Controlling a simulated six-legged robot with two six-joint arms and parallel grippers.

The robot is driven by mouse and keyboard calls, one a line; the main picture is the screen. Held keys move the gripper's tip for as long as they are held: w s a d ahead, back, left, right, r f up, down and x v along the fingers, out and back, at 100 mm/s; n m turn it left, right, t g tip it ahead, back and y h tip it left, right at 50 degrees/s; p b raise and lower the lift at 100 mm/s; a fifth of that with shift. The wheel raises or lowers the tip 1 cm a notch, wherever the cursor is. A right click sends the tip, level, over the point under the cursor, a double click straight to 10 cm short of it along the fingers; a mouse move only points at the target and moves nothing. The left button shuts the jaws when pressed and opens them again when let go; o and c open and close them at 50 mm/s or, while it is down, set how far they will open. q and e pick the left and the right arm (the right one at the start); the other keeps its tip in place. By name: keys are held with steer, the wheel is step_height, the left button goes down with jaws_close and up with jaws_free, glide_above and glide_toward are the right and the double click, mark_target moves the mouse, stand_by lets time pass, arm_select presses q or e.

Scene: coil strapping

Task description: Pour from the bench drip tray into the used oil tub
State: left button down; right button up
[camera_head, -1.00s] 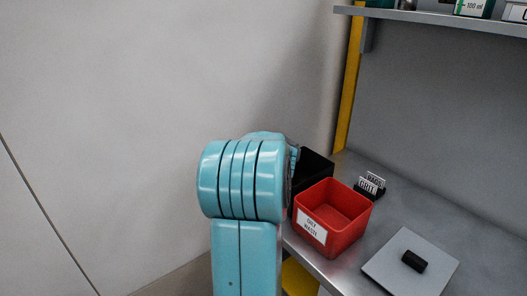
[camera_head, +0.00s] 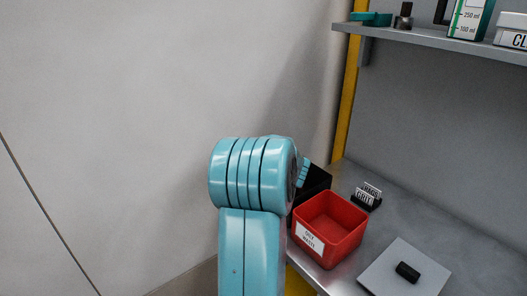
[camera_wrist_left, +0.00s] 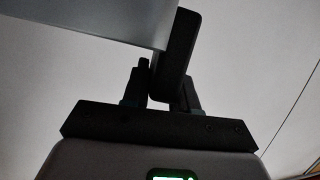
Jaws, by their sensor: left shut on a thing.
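In the left wrist view my left gripper (camera_wrist_left: 166,88) is shut on the black handle (camera_wrist_left: 180,42) of a grey, flat-sided metal piece (camera_wrist_left: 100,22), which looks like the drip tray. Only part of this tray shows, at the top left; its inside and any contents are hidden. In the head view my turquoise left arm stands in front and hides the gripper and the tray. A black container (camera_head: 314,185) is partly hidden behind the arm at the bench's left end. I cannot tell whether it is the used oil tub. My right gripper is not in view.
A red open bin (camera_head: 328,230) labelled as oily waste stands at the bench's front edge. A grey plate with a black knob (camera_head: 408,271) lies to its right. Small label cards (camera_head: 368,195) stand behind. A shelf (camera_head: 430,42) with bottles hangs above; a wall is left.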

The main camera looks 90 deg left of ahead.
arm_select(q)
steer(key=shift+w+r+m+g+y+p, duration=0.2)
steer(key=shift+w+r+p, duration=0.1)
steer(key=shift+r+p, duration=0.25)
steer(key=shift+w+r+m+g+y+p, duration=0.1)
steer(key=shift+w+r+m+p, duration=0.15)
steer(key=shift+r+p, duration=0.2)
steer(key=shift+r, duration=0.15)
steer(key=shift+w+r+m+g+p, duration=0.4)
steer(key=shift+w+r+p, duration=0.2)
steer(key=shift+r+p, duration=0.3)
steer(key=shift+w+r+m+y+p, duration=0.4)
steer(key=shift+w+r+p, duration=0.25)
steer(key=shift+r+p, duration=0.15)
steer(key=shift+w, duration=0.1)
